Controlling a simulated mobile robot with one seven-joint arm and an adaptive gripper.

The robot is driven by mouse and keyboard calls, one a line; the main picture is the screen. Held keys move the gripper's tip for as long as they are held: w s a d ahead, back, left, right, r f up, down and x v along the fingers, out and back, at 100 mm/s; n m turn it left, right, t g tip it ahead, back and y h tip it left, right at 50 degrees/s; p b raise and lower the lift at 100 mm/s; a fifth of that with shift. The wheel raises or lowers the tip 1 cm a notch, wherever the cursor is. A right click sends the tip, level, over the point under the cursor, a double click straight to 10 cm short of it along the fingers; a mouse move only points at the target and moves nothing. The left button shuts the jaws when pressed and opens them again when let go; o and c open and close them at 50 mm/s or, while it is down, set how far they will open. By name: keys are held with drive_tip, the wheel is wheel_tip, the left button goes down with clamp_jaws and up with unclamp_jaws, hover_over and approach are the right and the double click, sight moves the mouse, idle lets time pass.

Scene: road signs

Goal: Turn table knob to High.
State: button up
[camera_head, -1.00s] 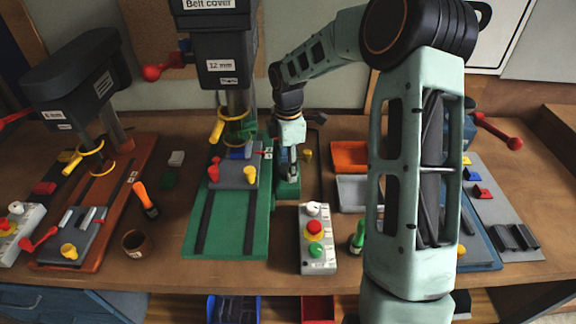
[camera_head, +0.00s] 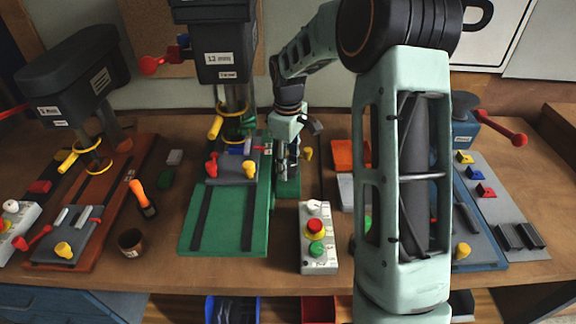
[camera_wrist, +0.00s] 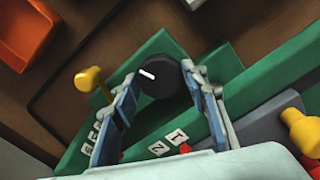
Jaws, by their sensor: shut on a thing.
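The table knob (camera_wrist: 158,76) is a round black dial with a white pointer line, on a green base (camera_wrist: 165,47) in the wrist view. My gripper (camera_wrist: 159,77) has one finger on each side of the knob and is shut on it. The pointer slants slightly down to the right in the picture. Small white letter tiles (camera_wrist: 158,147) lie on the green base near the fingers; some are partly hidden and I cannot read them all. In the head view my gripper (camera_head: 284,166) is over the green base right of the 12 mm machine, and hides the knob.
A yellow-ended lever (camera_wrist: 90,80) stands close to my left finger in the wrist view. The drill machine (camera_head: 212,60) with its green bed (camera_head: 229,225) is just left of my gripper. A control box (camera_head: 317,260) stands in front. An orange tray (camera_head: 350,153) lies to the right.

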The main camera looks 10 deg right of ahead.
drive_tip(key=m, duration=0.3)
drive_tip(key=shift+m+b, duration=0.3)
drive_tip(key=shift+b, duration=0.05)
idle(0.4)
drive_tip(key=o, duration=1.2)
